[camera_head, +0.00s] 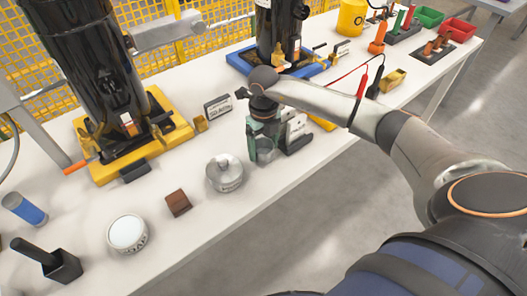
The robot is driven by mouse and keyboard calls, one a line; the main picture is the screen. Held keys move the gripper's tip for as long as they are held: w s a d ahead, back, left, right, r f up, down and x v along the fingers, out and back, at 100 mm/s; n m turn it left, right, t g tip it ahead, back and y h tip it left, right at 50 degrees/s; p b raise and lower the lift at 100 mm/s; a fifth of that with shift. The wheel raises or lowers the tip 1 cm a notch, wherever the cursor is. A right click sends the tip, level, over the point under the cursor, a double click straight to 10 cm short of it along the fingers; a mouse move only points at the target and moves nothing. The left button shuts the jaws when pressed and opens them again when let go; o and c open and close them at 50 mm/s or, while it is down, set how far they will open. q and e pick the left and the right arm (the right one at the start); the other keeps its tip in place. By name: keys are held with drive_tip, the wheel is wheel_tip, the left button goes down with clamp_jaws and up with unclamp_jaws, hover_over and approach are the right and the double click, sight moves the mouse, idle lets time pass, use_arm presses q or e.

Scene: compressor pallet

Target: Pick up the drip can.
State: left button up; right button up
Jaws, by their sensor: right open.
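A round silver metal can (225,174) with a small knob on top stands upright near the table's front edge; it looks like the drip can, though I cannot be sure. My right gripper (264,153) points down just to the right of this can, apart from it. Its jaws are open, and the grey-green fingers are low over the table. Whether anything stands between the fingers is hard to tell. My left gripper is not in view.
A black compressor on a yellow base (180,127) is behind. A dark holder with a label (296,133) is close right of the gripper. A yellow bucket (352,18) stands far back.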

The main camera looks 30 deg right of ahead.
drive_tip(key=c, duration=1.1)
